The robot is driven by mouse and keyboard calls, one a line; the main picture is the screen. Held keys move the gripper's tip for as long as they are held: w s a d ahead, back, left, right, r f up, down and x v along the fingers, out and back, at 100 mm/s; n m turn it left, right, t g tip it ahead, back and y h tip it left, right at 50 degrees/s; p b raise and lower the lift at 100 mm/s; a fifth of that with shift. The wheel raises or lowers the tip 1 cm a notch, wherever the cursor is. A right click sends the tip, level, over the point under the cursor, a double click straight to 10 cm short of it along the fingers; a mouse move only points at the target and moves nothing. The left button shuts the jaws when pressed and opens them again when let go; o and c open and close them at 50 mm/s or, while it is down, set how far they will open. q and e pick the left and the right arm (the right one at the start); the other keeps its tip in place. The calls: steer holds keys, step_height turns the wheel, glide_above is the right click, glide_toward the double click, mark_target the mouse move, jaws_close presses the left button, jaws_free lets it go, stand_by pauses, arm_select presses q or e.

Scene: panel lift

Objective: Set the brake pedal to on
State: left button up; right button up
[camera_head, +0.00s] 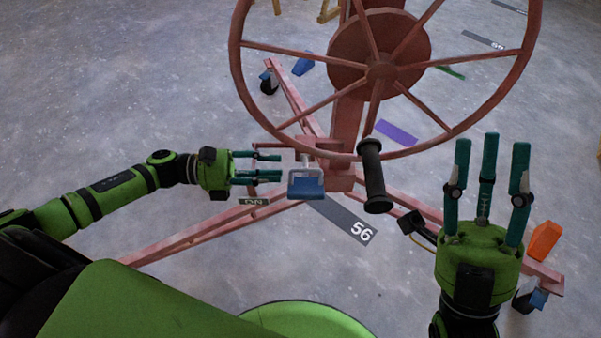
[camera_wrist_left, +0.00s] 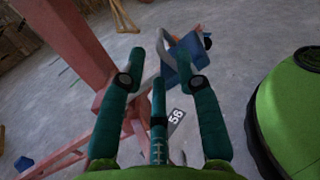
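The brake pedal (camera_head: 306,187), a blue plate with a pale metal bracket, sits low on the red panel lift frame (camera_head: 345,130), below the big wheel. An ON label (camera_head: 254,201) lies left of it. My left gripper (camera_head: 281,167) is open and empty, its fingers pointing right toward the pedal, just left of it. In the left wrist view the pedal (camera_wrist_left: 184,60) shows beyond the spread fingers of the gripper (camera_wrist_left: 160,70); I cannot tell whether they touch. My right gripper (camera_head: 490,150) is open and empty, fingers up, at the right.
The large red wheel (camera_head: 380,70) with a black handle (camera_head: 373,175) stands above and right of the pedal. Red legs (camera_head: 200,235) spread over the grey floor. An orange block (camera_head: 543,241) lies at the right. Open floor shows at the left.

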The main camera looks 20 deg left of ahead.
mark_target(304, 170)
arm_select(q)
steer(key=x, duration=0.7)
steer(key=shift+b, duration=0.3)
jaws_close()
